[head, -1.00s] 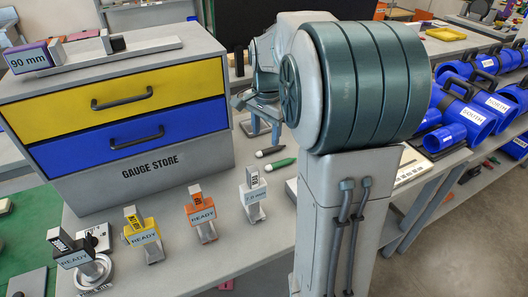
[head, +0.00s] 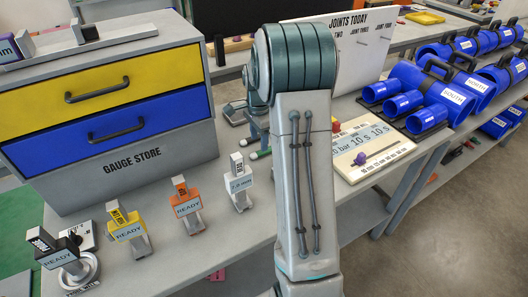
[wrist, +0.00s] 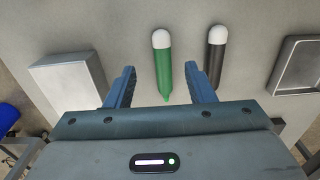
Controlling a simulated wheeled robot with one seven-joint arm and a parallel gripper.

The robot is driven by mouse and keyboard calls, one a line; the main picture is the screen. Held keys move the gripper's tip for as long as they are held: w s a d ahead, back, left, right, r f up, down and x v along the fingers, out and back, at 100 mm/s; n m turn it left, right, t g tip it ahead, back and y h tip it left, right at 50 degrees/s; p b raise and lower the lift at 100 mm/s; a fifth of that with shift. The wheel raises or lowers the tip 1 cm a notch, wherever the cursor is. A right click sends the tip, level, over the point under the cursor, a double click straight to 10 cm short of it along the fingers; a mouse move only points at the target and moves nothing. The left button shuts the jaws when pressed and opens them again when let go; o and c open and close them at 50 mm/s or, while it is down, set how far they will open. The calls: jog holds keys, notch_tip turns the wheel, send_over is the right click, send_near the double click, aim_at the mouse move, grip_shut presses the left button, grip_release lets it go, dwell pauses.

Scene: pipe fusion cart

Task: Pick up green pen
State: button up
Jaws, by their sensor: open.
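The green pen (wrist: 163,65) lies on the grey table in the wrist view, its white end away from me and its green tip toward my gripper. My gripper (wrist: 167,80) is open, with one blue finger on each side of the pen's tip end; I cannot tell how far above the table the fingers are. A black pen (wrist: 215,60) with a white end lies just right of the right finger. In the head view only a small part of the green pen (head: 260,154) shows beside my arm, which hides most of the gripper.
A light block (wrist: 70,85) lies left of the pens and a shallow tray (wrist: 298,66) lies right. In the head view the gauge store (head: 110,110) stands left, with several labelled tags in front. A panel (head: 373,147) and blue pipes (head: 440,92) are right.

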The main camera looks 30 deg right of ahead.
aim_at(257, 153)
jog(key=shift+w+a+f+p, duration=0.1)
jog(key=shift+a+f+p, duration=0.15)
jog(key=shift+f, duration=1.1)
jog(key=shift+w+a+f+p, duration=0.1)
jog(key=shift+a+f+p, duration=0.1)
jog(key=shift+f, duration=1.1)
grip_shut()
